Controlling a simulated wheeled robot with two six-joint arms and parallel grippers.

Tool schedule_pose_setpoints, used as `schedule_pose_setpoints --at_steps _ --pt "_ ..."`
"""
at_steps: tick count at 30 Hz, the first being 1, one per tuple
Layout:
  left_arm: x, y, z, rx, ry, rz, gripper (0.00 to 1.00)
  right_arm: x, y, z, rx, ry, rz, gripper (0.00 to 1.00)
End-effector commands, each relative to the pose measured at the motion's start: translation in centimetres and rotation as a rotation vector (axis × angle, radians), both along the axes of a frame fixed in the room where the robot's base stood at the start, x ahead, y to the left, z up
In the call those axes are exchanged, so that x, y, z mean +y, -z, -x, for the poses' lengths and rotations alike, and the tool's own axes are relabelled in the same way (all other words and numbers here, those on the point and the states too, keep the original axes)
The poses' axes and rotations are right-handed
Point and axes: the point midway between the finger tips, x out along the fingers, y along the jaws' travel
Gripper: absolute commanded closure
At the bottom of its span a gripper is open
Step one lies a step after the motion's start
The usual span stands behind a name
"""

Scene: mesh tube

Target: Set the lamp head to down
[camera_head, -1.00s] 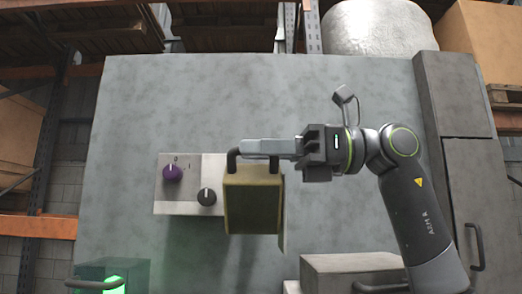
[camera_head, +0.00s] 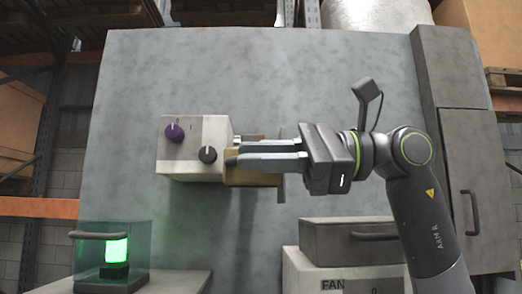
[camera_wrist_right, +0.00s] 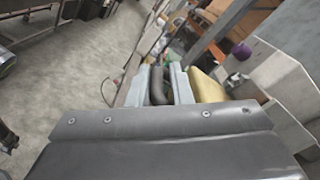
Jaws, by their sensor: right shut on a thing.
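The lamp head (camera_head: 253,178) is a yellow-brass box on the right side of a pale control box. In the head view it shows as a low, narrow shape, partly hidden behind my right gripper's fingers. My right gripper (camera_head: 245,155) comes in from the right and is shut on the lamp head's dark handle (camera_head: 231,161). In the right wrist view the dark handle (camera_wrist_right: 158,92) lies between the two pale fingers, with the yellow lamp head (camera_wrist_right: 207,86) just right of them. My left gripper is in neither view.
The control box (camera_head: 190,172) carries a purple knob (camera_head: 174,132) and a dark knob (camera_head: 208,154). A glass case with a green light (camera_head: 117,250) stands lower left. A grey drawer-like box (camera_head: 350,240) is below, and a tall cabinet (camera_head: 460,160) is at right.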

Motion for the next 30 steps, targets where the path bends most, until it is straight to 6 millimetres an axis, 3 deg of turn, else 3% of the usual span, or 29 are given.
schedule_pose_setpoints --at_steps 9,22,23,24,26,30 --pt "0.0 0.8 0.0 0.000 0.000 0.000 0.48 0.0 1.3 -0.2 0.009 -0.002 0.005 1.00" --pt "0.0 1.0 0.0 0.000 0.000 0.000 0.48 0.2 1.6 -0.1 0.011 -0.010 0.006 1.00" --pt "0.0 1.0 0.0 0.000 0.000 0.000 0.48 0.2 1.6 -0.1 0.011 -0.010 0.006 0.79" --pt "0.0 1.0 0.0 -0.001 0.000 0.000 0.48 0.2 1.6 -0.1 0.011 -0.010 0.006 0.74" --pt "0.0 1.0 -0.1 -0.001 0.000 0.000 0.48 0.2 1.6 -0.1 0.011 -0.007 0.005 0.66" --pt "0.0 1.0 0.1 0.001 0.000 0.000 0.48 0.1 1.5 -0.2 0.011 -0.004 0.005 0.66"
